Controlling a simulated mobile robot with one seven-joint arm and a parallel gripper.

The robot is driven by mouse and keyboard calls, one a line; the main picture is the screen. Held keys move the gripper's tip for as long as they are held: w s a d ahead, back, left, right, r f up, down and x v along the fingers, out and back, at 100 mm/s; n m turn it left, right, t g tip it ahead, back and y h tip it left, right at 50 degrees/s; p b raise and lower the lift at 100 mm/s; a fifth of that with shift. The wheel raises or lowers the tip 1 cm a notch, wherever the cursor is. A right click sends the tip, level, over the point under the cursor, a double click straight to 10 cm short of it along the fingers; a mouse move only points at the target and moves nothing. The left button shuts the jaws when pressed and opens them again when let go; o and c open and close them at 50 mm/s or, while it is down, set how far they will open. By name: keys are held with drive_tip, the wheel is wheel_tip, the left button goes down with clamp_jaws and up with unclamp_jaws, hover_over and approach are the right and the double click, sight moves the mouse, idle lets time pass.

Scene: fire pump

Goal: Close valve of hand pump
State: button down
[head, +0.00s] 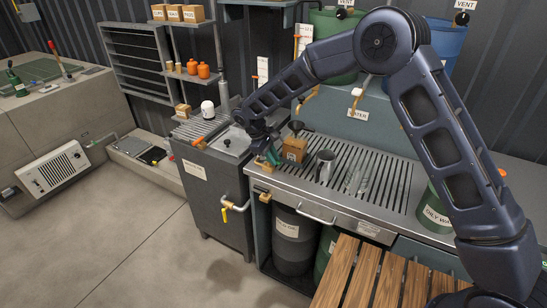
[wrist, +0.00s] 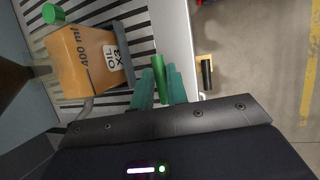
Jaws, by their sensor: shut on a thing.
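My gripper (head: 270,157) is at the front left of the slatted bench, beside a tan oil box. In the wrist view its teal fingers (wrist: 158,92) are shut on a green cylindrical piece (wrist: 158,70). I cannot tell what the piece belongs to, as its lower end is hidden between the fingers. A pipe with a yellow valve lever (head: 224,214) sticks out of the grey cabinet, low and left of my gripper. I cannot tell for sure which object is the hand pump.
The oil box (head: 293,149), marked 400 ml in the wrist view (wrist: 90,62), stands close to my fingers. A metal jug (head: 325,165) and a clear glass (head: 357,180) stand to its right. A brass fitting with a black handle (wrist: 207,75) juts beyond the bench edge.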

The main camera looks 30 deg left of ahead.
idle(0.4)
drive_tip(key=c, duration=1.4)
unclamp_jaws()
drive_tip(key=v, duration=1)
drive_tip(key=shift+a+r, duration=0.25)
drive_tip(key=shift+r, duration=0.1)
